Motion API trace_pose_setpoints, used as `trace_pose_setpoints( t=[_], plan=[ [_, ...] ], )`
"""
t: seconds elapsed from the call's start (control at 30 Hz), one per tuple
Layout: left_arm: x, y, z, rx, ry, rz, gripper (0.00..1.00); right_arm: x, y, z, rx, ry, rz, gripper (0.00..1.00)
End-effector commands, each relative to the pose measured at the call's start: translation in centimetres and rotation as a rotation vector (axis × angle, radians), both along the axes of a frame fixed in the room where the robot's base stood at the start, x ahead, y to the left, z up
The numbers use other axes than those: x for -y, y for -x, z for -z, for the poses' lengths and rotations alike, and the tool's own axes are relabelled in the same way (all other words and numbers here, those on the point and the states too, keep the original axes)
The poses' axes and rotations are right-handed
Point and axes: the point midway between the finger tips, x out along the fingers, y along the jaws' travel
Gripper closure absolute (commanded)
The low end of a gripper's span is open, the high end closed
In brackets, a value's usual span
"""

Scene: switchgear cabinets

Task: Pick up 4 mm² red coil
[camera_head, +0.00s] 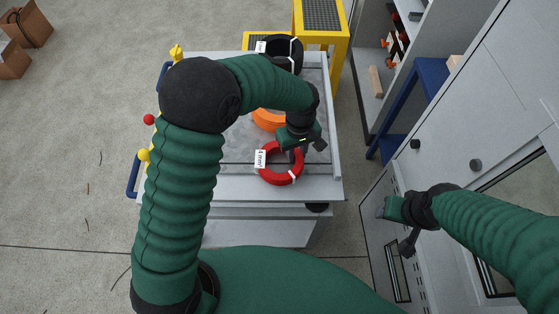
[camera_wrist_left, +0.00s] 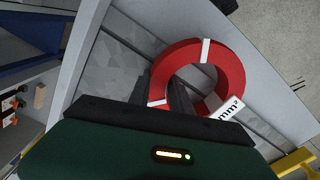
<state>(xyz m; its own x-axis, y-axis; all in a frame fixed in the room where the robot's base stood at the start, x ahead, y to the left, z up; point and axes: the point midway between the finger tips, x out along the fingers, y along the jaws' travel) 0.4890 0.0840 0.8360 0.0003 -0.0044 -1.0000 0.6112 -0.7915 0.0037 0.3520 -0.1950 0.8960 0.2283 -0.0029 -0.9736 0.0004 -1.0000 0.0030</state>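The red coil (camera_head: 281,178), with a white "4 mm²" label, lies at the near end of the grey cart top. In the left wrist view the red coil (camera_wrist_left: 228,65) shows as a ring with white bands and part of the label.
An orange coil (camera_head: 268,119) lies just behind the red one, partly hidden by my left arm. A black coil (camera_head: 283,52) is at the cart's far end. The grey cart (camera_head: 325,188) has a raised rim. A grey cabinet (camera_head: 440,150) stands at the right.

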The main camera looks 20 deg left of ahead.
Motion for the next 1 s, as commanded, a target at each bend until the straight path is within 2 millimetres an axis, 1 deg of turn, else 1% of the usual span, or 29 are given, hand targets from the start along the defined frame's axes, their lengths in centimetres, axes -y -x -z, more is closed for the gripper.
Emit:
trace_pose_setpoints(
  t=[0.03, 0.1, 0.17, 1.0],
  plan=[
    [0.01, 0.01, 0.01, -0.001, -0.001, 0.0, 0.84, 0.01, 0.0, 0.0, 0.0, 0.0, 0.0, 0.45],
    [0.01, 0.01, 0.01, -0.001, -0.001, 0.0, 0.93, 0.01, 0.0, 0.0, 0.0, 0.0, 0.0, 0.45],
    [0.01, 0.0, 0.02, -0.001, 0.0, 0.0, 1.0, 0.01, 0.0, 0.0, 0.0, 0.0, 0.0, 0.45],
    [-0.06, 0.01, 0.02, -0.001, -0.002, 0.0, 1.0, 0.01, 0.0, 0.0, 0.0, 0.0, 0.0, 0.45]
  ],
)
